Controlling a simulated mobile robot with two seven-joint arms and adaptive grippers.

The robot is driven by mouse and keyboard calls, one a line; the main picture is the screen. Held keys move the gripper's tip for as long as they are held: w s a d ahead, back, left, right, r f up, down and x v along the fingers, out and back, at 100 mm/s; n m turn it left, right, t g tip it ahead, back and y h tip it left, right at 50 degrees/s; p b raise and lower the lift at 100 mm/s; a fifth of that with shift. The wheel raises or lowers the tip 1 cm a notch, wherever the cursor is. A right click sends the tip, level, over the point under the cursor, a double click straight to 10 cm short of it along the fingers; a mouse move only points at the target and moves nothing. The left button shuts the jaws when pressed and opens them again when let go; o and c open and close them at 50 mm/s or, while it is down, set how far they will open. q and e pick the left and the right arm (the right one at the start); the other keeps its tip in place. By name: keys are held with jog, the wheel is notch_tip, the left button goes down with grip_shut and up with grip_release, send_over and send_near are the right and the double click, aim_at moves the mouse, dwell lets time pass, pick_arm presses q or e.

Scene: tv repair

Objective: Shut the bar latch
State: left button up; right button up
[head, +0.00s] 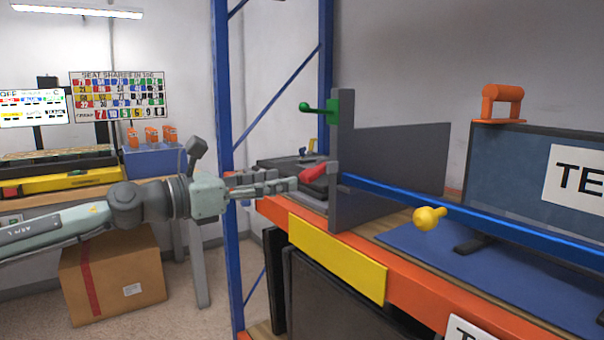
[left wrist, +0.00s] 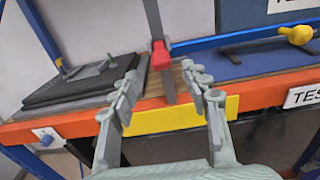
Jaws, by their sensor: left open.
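A blue bar (head: 500,222) runs from the grey upright panel (head: 343,140) to the right, across the front of a screen. A yellow knob (head: 430,218) sticks out from the bar. A red handle (head: 313,172) sits at the panel's front edge, near the bar's left end. A green handle (head: 320,108) sticks out higher on the panel. My left gripper (head: 287,184) is open and empty, just left of the red handle. In the left wrist view the red handle (left wrist: 160,55) shows just beyond and between the open fingertips (left wrist: 160,80). Contact cannot be told. My right gripper is not in view.
An orange-edged shelf (head: 400,295) with a yellow plate lies below the handles. A dark flat device (left wrist: 80,80) lies left of the panel. A blue rack post (head: 225,150) stands behind my left arm. A cardboard box (head: 115,275) is on the floor.

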aim_at(302, 177)
pick_arm(q)
jog(key=x, duration=0.3)
jog(key=shift+s+d+r, duration=0.1)
jog(key=shift+d, duration=0.05)
jog(key=shift+p+x, duration=0.35)
jog(key=shift+x, duration=0.8)
jog(key=shift+w+d, duration=0.3)
jog(key=shift+w, duration=0.05)
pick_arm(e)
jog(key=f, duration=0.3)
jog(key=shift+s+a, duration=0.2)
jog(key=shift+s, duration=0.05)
pick_arm(q)
jog(key=shift+c, duration=0.4)
grip_shut()
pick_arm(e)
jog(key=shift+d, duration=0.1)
pick_arm(q)
jog(key=shift+f, duration=0.2)
